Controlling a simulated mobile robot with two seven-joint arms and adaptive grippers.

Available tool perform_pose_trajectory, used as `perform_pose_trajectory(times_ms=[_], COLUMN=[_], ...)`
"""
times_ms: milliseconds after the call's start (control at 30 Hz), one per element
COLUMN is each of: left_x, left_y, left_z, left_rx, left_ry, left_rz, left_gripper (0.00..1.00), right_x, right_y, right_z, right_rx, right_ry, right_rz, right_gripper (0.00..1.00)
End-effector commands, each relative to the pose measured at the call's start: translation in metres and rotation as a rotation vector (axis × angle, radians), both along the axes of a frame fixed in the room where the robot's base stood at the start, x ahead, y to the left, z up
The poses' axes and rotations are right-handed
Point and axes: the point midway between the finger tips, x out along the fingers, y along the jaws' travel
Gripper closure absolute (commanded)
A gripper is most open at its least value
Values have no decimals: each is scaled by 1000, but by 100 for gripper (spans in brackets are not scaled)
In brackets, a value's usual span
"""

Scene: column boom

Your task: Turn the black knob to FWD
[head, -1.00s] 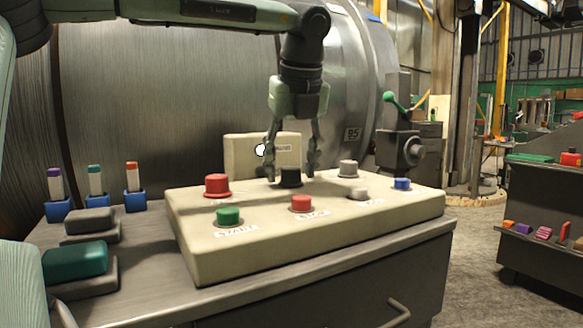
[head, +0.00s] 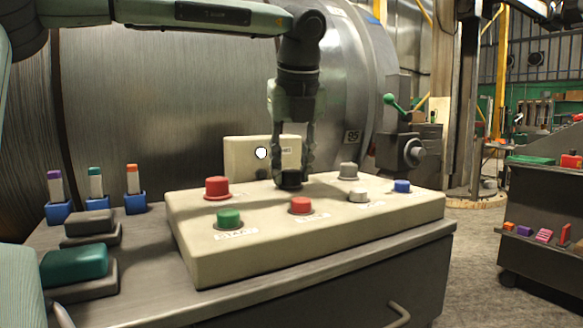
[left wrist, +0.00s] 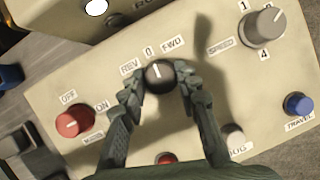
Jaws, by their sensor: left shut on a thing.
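The black knob (head: 290,182) stands on the back part of the cream control panel (head: 190,245). In the left wrist view the black knob (left wrist: 158,74) carries a white pointer line directed at the 0 mark, between the REV label (left wrist: 130,66) and the FWD label (left wrist: 172,44). My left gripper (head: 293,172) points straight down over the knob. In the left wrist view the left gripper (left wrist: 159,80) has one finger on each side of the knob and is shut on it. My right gripper is not in view.
Around the knob stand a red knob (head: 217,187), a green button (head: 229,218), a red button (head: 301,205), a grey speed knob (head: 348,170) and a blue button (head: 402,186). A cream box (head: 240,155) stands behind. A green-handled lever (head: 392,100) is at right.

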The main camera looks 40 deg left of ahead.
Motion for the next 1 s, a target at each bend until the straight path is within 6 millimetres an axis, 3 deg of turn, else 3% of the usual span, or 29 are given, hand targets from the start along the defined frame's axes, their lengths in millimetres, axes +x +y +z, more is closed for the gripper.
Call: perform_pose_trajectory(times_ms=[367, 700, 1000], left_x=[-2, -2, -3], left_y=[1, 2, 3], left_z=[1, 1, 0], left_rx=[-3, -3, -3], left_ry=[0, 1, 3], left_rz=[-287, -554, -694], left_gripper=[98, 98, 98], right_x=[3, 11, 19], right_y=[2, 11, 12], right_z=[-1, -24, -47], right_rx=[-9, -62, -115], right_ry=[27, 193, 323], right_rz=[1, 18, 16], right_gripper=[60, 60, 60])
